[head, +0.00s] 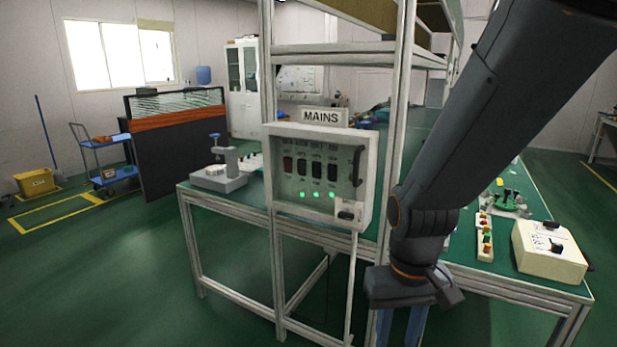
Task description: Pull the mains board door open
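The mains board (270,180) is a pale box on the metal frame, under a "MAINS" sign (324,116). Its dark see-through door (318,151) looks shut, with several dark breakers behind it and 3 green lights low down. A black upright handle (357,166) is on the door's right side. My gripper (400,328) is below and right of the board, pointing down, apart from the handle. Its two bluish fingers look spread with nothing between them; their tips are cut off by the bottom edge.
A green-topped bench (455,262) runs behind the frame. On it are a cream box (549,250) and a button strip (484,238) at right, and a grey press (219,172) at left. An upright frame post (398,110) stands right of the board.

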